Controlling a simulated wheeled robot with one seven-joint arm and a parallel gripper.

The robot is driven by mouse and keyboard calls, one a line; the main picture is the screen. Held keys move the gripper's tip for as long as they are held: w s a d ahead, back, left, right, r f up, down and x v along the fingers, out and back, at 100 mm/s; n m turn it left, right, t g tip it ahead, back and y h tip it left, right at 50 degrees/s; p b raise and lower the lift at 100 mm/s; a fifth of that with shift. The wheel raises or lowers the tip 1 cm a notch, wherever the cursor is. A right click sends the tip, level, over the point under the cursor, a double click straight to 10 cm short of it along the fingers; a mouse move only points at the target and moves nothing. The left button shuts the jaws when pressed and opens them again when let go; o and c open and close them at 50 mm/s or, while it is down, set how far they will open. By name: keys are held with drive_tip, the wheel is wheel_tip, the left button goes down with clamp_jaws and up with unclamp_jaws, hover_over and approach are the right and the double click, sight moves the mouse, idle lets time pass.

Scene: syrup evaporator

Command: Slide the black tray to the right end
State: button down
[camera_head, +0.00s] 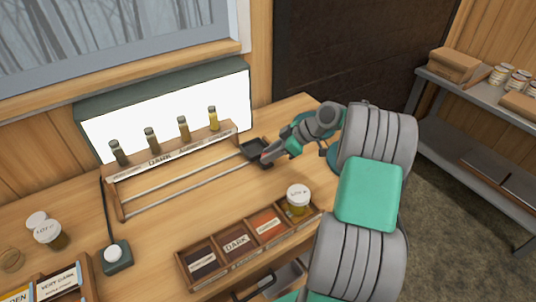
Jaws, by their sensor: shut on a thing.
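The black tray (254,148) is a small dark square piece at the right end of the two metal rails (190,185), below the right end of the wooden rack. My gripper (268,155) reaches in from the right and is shut at the tray's right side. The fingertips are small in this view, and their exact grip on the tray is partly hidden.
A wooden rack (170,158) with several sample bottles stands before a lit white panel (100,128). A compartment box (235,258) with a capped jar (298,199) sits in front. A switch box (116,257) is at left. The table between rails and box is clear.

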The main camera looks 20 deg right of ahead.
drive_tip(key=c, duration=1.2)
unclamp_jaws()
drive_tip(key=shift+d, duration=0.35)
drive_tip(key=shift+o, duration=0.3)
drive_tip(key=shift+w+a, duration=0.1)
drive_tip(key=shift+a, duration=0.05)
drive_tip(key=v, duration=0.7)
drive_tip(key=shift+s+d+r+b, duration=0.2)
drive_tip(key=shift+r+b, duration=0.1)
